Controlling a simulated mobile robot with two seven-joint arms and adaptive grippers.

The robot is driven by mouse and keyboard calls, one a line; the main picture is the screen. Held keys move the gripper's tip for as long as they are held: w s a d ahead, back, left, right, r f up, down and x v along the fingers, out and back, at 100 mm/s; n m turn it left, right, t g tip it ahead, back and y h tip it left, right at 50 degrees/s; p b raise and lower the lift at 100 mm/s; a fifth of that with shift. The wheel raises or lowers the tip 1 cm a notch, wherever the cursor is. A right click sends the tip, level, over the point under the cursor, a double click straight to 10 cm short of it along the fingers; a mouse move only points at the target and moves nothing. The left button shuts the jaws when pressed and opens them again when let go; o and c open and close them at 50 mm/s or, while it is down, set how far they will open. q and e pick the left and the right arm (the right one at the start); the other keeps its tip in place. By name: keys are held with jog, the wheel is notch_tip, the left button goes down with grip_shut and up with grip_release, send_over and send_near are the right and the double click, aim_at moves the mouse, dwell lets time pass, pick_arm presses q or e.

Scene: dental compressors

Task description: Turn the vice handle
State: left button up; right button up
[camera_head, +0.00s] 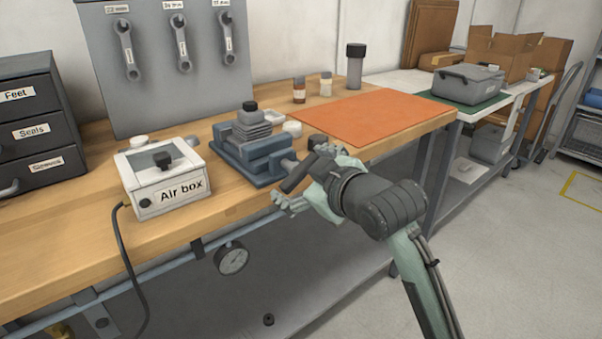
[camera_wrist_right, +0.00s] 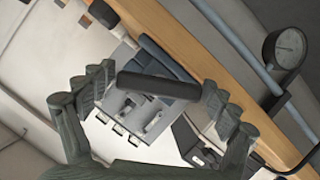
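The blue-grey vice (camera_head: 250,155) stands at the bench's front edge, with a stack of grey blocks and a black knob on top. It also shows in the wrist view (camera_wrist_right: 155,58). Its dark handle bar (camera_head: 296,177) sticks out in front. In the right wrist view the handle bar (camera_wrist_right: 158,86) lies across the space between the fingers, its ends close to the two sides. My right gripper (camera_head: 303,178) is open around the bar in the head view; I cannot tell whether the fingers touch it. My left gripper is not in view.
The white Air box (camera_head: 165,180) stands left of the vice. A pressure gauge (camera_head: 231,258) hangs under the bench edge. An orange mat (camera_head: 365,115) lies to the right, with small bottles behind it.

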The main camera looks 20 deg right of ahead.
aim_at(301, 167)
jog(key=shift+o, duration=0.4)
jog(key=shift+r, duration=0.2)
notch_tip(301, 167, up, 10)
jog(key=shift+f, duration=0.15)
